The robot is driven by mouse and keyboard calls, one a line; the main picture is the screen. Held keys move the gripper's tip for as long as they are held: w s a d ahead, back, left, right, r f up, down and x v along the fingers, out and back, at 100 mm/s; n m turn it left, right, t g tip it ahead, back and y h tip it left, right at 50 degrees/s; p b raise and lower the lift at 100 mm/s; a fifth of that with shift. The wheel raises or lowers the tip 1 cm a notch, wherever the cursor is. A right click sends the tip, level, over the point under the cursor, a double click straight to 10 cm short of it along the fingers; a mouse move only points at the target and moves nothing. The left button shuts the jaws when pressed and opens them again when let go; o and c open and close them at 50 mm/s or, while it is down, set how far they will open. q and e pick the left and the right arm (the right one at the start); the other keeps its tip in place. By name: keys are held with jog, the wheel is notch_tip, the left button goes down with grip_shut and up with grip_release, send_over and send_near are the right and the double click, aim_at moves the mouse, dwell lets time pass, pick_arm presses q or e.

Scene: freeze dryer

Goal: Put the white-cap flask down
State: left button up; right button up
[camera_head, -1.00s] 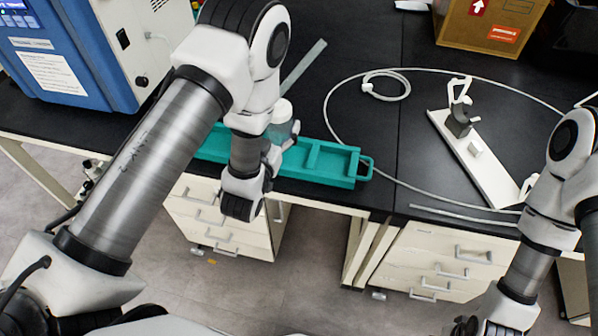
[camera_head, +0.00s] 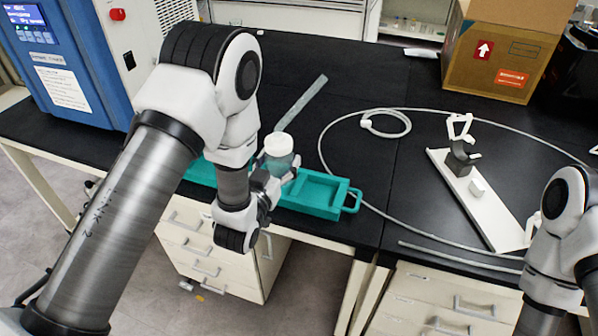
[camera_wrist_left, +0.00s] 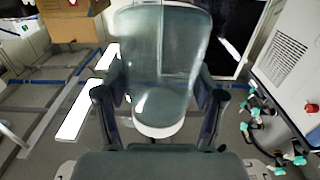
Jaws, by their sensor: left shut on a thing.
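The white-cap flask (camera_head: 279,158) is clear with a white lid and stands roughly upright in my left gripper (camera_head: 280,180). In the head view it appears over the teal tray (camera_head: 338,209); I cannot tell how high above it, or whether it touches. In the left wrist view the flask (camera_wrist_left: 160,65) fills the middle, its white cap (camera_wrist_left: 159,131) toward the bottom of the picture, with the left gripper's fingers (camera_wrist_left: 158,100) closed on both sides. My left arm hides part of the tray's left side. My right arm shows at the right edge, but its gripper is not visible.
A blue-and-white machine (camera_head: 75,70) stands at the left. A grey flat strip (camera_head: 301,103) lies behind the tray. A looped hose (camera_head: 385,124), a white stand with a clamp (camera_head: 480,200) and a cardboard box (camera_head: 500,60) are at the right. The black bench behind the tray is mostly clear.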

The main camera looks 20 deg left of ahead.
aim_at(298, 195)
pick_arm(q)
jog(key=d+f, duration=0.2)
jog(key=w+d+f+p, duration=0.1)
jog(key=d+f, duration=0.1)
jog(key=shift+w, duration=0.15)
jog(key=shift+d+f, duration=0.2)
jog(key=shift+f+b, duration=0.35)
jog(key=shift+b, duration=0.05)
jog(key=o, duration=1.3)
jog(key=shift+r, duration=0.15)
